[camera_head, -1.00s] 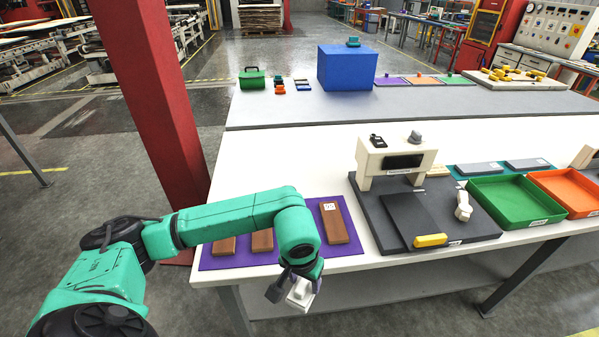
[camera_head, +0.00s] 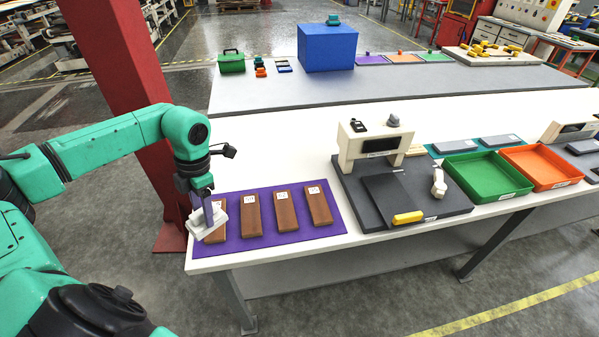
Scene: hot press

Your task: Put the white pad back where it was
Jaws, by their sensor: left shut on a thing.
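My left gripper (camera_head: 207,203) is shut on the white pad (camera_head: 206,226). It holds the pad at the left end of the purple mat (camera_head: 290,238), in front of the leftmost brown block (camera_head: 217,232), which it partly hides. I cannot tell whether the pad touches the mat or the table. Several brown wooden blocks with white labels lie in a row on the mat, one of them here (camera_head: 284,212). My right gripper is not in view.
A cream press (camera_head: 374,142) on a dark base (camera_head: 440,207) stands right of the mat, with a yellow-handled dark plate (camera_head: 388,195). Green (camera_head: 487,181) and orange (camera_head: 541,166) trays lie further right. White table (camera_head: 270,160) behind the mat is clear. A red post (camera_head: 125,90) stands behind my left arm.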

